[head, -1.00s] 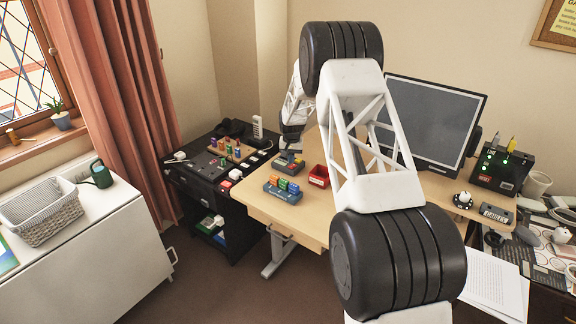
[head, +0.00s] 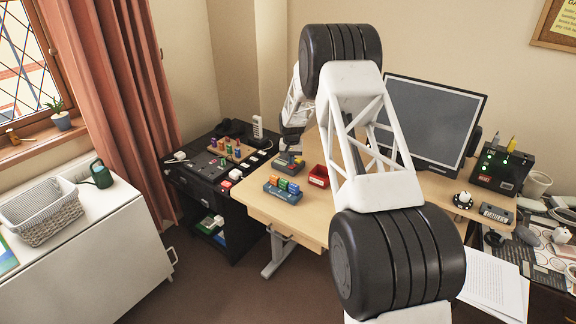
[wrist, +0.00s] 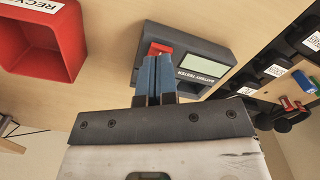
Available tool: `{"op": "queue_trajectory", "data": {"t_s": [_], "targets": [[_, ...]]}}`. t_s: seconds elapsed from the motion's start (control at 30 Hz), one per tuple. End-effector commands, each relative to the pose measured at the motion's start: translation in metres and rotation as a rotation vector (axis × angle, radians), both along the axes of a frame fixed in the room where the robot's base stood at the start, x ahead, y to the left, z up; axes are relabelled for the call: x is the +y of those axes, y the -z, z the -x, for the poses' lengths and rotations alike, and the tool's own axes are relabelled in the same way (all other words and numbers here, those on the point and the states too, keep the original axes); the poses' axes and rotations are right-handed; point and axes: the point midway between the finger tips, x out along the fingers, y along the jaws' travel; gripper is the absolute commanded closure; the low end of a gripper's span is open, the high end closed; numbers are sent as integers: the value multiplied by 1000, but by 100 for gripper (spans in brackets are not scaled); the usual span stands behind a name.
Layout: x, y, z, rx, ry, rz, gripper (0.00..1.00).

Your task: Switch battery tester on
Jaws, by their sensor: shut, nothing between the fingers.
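The battery tester (wrist: 190,55) is a dark grey box with a light display and the label "BATTERY TESTER". It lies on the wooden desk (head: 258,207) and also shows in the head view (head: 289,166). A red part (wrist: 160,48), which looks like its switch, shows just past my fingertips. My gripper (wrist: 156,60) is shut and empty, with its blue fingertips at the tester's red part. I cannot tell whether they touch it. The fingers hide part of the tester's near edge. In the head view my gripper is small and above the tester.
A red "RECYCLE" bin (wrist: 75,45) stands beside the tester; it also shows in the head view (head: 318,177). A grey-blue holder with coloured batteries (head: 283,190) sits nearer the desk's front edge. A monitor (head: 432,120) stands behind. A black cabinet with a battery rack (head: 232,150) is to the left.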

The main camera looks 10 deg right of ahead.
Motion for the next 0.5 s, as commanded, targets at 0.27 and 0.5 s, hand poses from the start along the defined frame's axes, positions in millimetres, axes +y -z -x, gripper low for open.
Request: {"op": "queue_trajectory", "data": {"t_s": [0.27, 0.5], "targets": [[0, 3, 0, 0, 0, 0, 100], [0, 6, 0, 0, 0, 0, 100]]}}
